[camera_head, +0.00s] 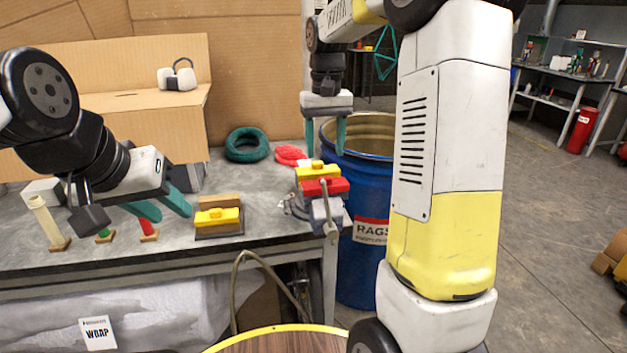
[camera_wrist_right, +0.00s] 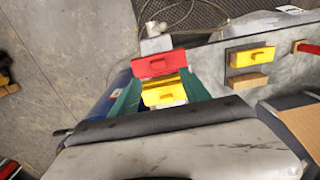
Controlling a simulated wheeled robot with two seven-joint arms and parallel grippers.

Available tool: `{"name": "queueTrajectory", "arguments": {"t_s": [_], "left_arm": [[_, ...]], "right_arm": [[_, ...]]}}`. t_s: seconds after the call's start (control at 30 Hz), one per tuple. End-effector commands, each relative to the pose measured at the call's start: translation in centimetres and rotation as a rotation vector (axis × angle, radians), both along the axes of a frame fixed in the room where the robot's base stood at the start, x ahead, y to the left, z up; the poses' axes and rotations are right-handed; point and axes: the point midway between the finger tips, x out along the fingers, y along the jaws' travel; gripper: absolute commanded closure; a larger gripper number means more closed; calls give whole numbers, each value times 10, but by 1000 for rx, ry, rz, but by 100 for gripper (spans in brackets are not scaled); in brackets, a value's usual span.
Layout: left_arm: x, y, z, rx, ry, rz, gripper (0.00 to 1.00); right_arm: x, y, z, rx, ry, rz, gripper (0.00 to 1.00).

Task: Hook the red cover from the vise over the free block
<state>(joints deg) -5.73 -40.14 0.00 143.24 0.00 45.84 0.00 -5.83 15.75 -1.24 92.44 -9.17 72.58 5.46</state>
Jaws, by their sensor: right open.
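The red cover (camera_head: 325,187) sits at the grey vise (camera_head: 325,212) on the table's right corner, a yellow cover (camera_head: 316,171) right behind it. My right gripper (camera_head: 325,143) is open and points down above them. In the right wrist view its fingers stand either side of the yellow cover (camera_wrist_right: 163,94), with the red cover (camera_wrist_right: 165,64) beyond the fingertips. A bare wooden block (camera_head: 219,200) stands behind another yellow cover (camera_head: 217,217) on the table; the wrist view shows this block (camera_wrist_right: 248,80) too.
A blue barrel (camera_head: 361,270) marked RAGS stands right of the table. A green coil (camera_head: 246,145) and a red coil (camera_head: 290,155) lie behind the vise. Small upright pieces (camera_head: 148,229) on wooden bases stand at the table's left front. Bare tabletop (camera_head: 262,203) lies between block and vise.

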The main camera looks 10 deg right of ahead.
Motion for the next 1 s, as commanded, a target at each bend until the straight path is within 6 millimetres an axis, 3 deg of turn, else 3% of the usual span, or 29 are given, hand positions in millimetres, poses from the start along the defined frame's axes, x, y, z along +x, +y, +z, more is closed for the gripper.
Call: {"name": "queueTrajectory", "arguments": {"t_s": [0.53, 0.87, 1.0], "left_arm": [[0, 0, 0, 0, 0, 0, 64], [0, 0, 0, 0, 0, 0, 64], [0, 0, 0, 0, 0, 0, 64]], "right_arm": [[5, -3, -69, -1, 7, 0, 45], [6, -3, -78, -1, 3, 0, 45], [6, -3, -78, -1, 3, 0, 69]]}}
